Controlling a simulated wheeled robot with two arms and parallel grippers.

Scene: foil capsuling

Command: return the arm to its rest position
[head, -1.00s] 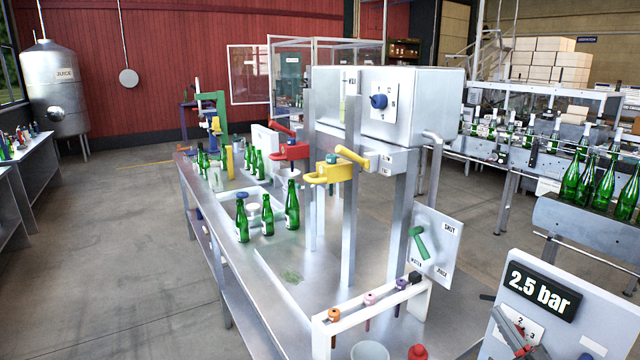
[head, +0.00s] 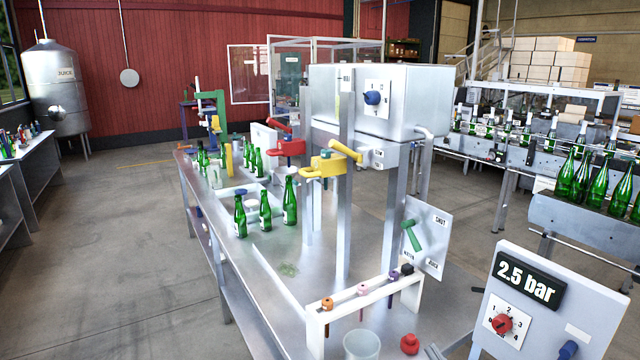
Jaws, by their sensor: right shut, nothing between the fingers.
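My right gripper (head: 434,352) shows only as a small grey piece at the bottom edge, in front of the gauge panel's left side. It is shut and empty, apart from the red knob (head: 502,324). The knob sits on a numbered white dial on the panel (head: 588,318), below a display reading 2.5 bar (head: 528,281). Most of my right arm is out of the picture. My left gripper is not in view.
Close to the right gripper are a red cap-like piece (head: 409,344), a clear cup (head: 362,345) and a white rack (head: 316,330) with coloured tools. Green bottles (head: 290,202) stand on the steel bench (head: 250,290). A green lever (head: 411,236) is behind.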

